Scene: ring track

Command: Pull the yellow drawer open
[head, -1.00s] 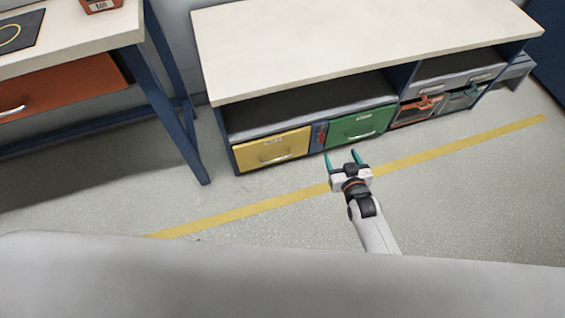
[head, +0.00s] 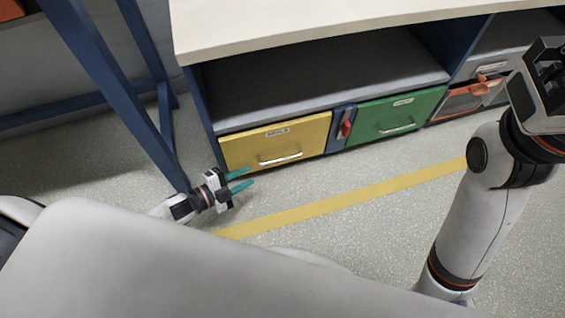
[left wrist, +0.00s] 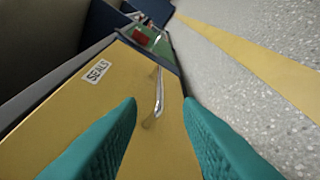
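The yellow drawer (head: 276,142) is at the bottom left of the workbench, flush with its frame, with a "SEALS" label and a silver bar handle (head: 280,159). In the left wrist view the yellow drawer front (left wrist: 72,125) fills the lower left, and its handle (left wrist: 159,92) lies beyond and between the fingertips. My left gripper (head: 243,180) is open and empty, with teal fingers, just in front of and left of the handle, not touching it. The left fingers (left wrist: 160,120) also show apart in the wrist view. My right gripper (head: 550,75) is partly cut off at the right edge; its fingertips are not visible.
A green drawer (head: 396,118) is right of the yellow one, with a narrow blue panel holding a red handle (head: 347,128) between them. A blue table leg (head: 130,95) stands close behind my left arm. The floor in front, with a yellow line (head: 340,203), is clear.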

